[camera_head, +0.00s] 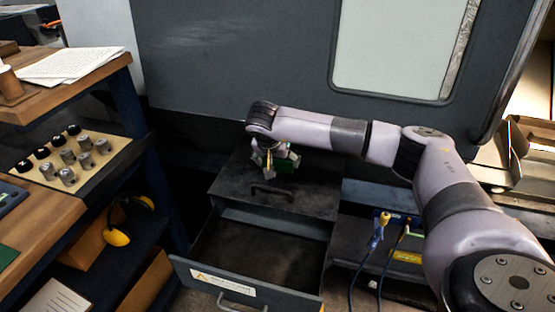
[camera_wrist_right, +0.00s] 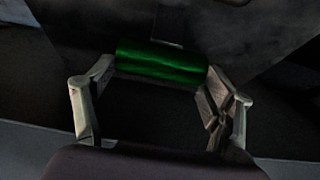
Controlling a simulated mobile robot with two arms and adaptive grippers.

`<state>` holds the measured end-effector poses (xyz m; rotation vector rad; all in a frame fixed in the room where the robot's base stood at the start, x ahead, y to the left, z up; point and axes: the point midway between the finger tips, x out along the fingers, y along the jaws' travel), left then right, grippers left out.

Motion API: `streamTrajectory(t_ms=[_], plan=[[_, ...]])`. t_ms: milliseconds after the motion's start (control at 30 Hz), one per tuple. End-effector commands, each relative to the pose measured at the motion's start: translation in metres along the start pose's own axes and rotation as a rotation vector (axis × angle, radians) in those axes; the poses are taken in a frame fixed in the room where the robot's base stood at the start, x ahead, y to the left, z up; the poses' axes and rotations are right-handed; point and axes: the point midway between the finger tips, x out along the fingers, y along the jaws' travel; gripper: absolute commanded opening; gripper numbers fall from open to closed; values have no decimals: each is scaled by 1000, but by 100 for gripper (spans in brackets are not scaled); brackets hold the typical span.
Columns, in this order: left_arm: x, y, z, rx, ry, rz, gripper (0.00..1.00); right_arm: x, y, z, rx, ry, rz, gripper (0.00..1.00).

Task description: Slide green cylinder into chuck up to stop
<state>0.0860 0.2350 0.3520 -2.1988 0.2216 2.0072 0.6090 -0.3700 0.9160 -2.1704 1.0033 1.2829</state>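The green cylinder (camera_head: 285,166) shows at my right gripper (camera_head: 279,162), over the dark top of a metal drawer cabinet. In the right wrist view the green cylinder (camera_wrist_right: 162,62) lies crosswise between the fingertips of my right gripper (camera_wrist_right: 158,72). One fingertip is close to each of its ends. I cannot tell whether the fingers press on it or whether it rests on the cabinet. My left gripper is not in view. The chuck and its stop are not in view.
The drawer cabinet (camera_head: 318,192) has an open, apparently empty lower drawer (camera_head: 235,285). A grey machine panel (camera_head: 240,60) with a window stands behind. A shelf unit at left carries a tool-holder board (camera_head: 100,172), papers (camera_head: 70,65) and yellow earmuffs (camera_head: 117,238). Cabled tools (camera_head: 378,235) hang at right.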

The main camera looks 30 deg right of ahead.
Motion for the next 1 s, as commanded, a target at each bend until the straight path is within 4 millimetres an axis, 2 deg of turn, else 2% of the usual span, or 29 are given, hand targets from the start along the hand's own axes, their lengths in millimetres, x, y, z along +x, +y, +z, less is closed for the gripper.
streamTrajectory(t_ms=[300,667,833,1000], plan=[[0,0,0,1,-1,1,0,0,0,0,0,0,0,98],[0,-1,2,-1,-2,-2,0,-3,0,0,0,-1,0,98],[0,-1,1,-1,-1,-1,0,-26,-1,-1,1,1,-4,98],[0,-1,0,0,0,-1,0,-63,-1,-1,0,3,-5,98]])
